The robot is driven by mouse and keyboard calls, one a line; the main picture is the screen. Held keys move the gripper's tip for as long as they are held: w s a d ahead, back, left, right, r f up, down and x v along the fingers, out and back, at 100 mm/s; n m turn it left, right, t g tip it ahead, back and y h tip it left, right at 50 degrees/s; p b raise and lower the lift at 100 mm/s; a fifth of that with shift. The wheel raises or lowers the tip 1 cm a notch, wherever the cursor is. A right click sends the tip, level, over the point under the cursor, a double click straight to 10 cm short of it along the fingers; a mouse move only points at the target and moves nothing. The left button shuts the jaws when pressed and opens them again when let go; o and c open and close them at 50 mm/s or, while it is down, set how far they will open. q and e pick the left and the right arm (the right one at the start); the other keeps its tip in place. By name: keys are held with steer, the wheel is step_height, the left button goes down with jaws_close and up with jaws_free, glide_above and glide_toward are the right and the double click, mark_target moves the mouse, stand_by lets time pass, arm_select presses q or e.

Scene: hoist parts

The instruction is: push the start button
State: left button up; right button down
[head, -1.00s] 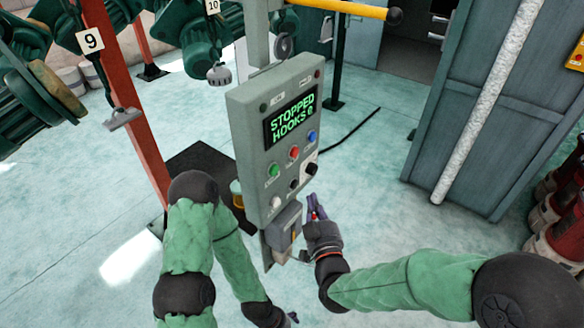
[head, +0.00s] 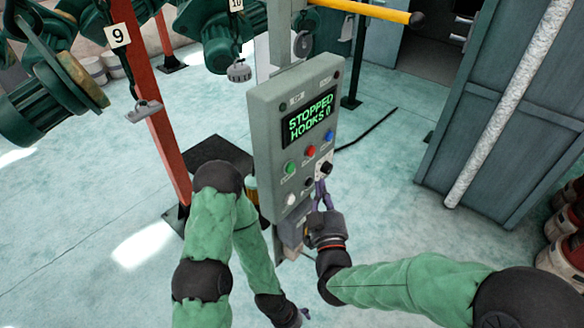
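The grey control panel (head: 292,140) stands upright on a post. Its green-lettered display (head: 310,119) reads STOPPED and HOOKS 0. Below it are a green button (head: 290,167), a red button (head: 311,150), a blue button (head: 329,136), a black knob (head: 327,168), a small black control (head: 308,181) and a white button (head: 291,199). The labels are too small to read. My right gripper (head: 321,191) is just below the black knob, by the panel's lower right; contact and finger opening are unclear. My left gripper (head: 304,314) is low, below the panel, mostly hidden.
A grey box (head: 290,228) sits under the panel. A red-orange post (head: 171,130) and green hoists (head: 234,38) stand to the left. A yellow bar (head: 365,11) crosses above right. A grey-blue cabinet (head: 500,120) stands at the right.

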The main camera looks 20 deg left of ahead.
mark_target(290, 168)
steer(key=w+a, duration=0.2)
steer(key=a, duration=0.4)
steer(key=shift+w+b, duration=0.1)
steer(key=shift+b, duration=0.3)
stand_by(1.2)
steer(key=shift+w+a, duration=0.15)
steer(key=shift+a, duration=0.2)
